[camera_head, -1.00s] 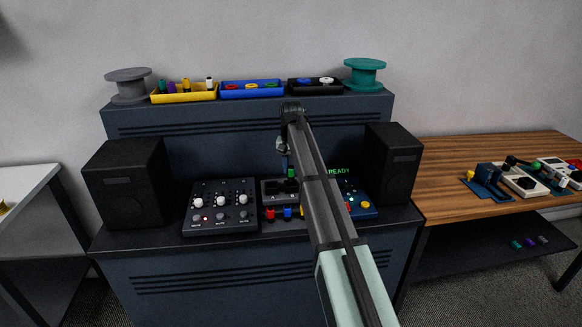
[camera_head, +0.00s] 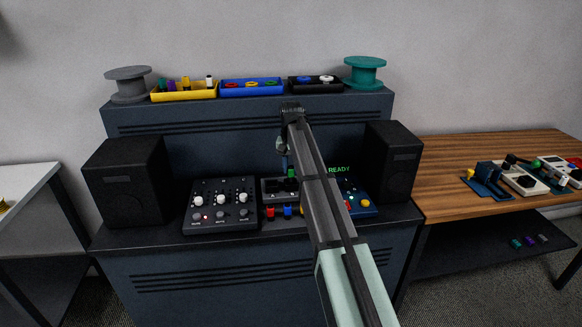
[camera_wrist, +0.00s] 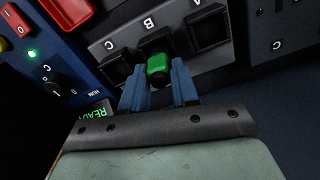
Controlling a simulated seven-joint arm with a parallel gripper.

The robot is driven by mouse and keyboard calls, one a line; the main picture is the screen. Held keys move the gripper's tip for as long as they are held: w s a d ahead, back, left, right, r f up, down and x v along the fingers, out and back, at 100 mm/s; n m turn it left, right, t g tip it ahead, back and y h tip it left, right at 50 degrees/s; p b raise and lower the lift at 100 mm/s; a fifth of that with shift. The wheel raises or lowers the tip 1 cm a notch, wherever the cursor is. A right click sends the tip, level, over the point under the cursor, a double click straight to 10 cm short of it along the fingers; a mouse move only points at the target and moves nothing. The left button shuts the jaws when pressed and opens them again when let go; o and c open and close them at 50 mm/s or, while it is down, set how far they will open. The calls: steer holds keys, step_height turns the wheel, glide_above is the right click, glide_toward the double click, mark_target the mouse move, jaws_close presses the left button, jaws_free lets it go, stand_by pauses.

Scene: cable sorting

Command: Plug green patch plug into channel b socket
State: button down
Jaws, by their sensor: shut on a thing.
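The green patch plug (camera_wrist: 158,67) is between the two blue fingers of my gripper (camera_wrist: 160,84), which is shut on it. In the wrist view the plug is at the middle socket, marked B (camera_wrist: 155,43), on the grey socket box. The plug's front end is hidden, so I cannot tell how deep it sits. Socket A (camera_wrist: 207,27) and socket C (camera_wrist: 116,68) look empty on either side. In the head view my gripper (camera_head: 284,160) is over the grey box (camera_head: 270,187), partly hidden by my arm, with the green plug (camera_head: 291,173) beside it.
A dark mixer (camera_head: 221,208) stands left of the socket box. A blue panel (camera_head: 363,207) with a READY display stands right. Black speakers (camera_head: 126,182) and (camera_head: 393,163) flank the bench. Yellow (camera_head: 184,96), blue (camera_head: 252,92) and black trays line the shelf behind.

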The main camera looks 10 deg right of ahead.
steer(key=shift+f, duration=1.5)
stand_by(0.4)
steer(key=c, duration=0.8)
jaws_free()
steer(key=shift+o, duration=0.5)
steer(key=o, duration=0.4)
steer(key=shift+r, duration=0.1)
steer(key=shift+r, duration=3.4)
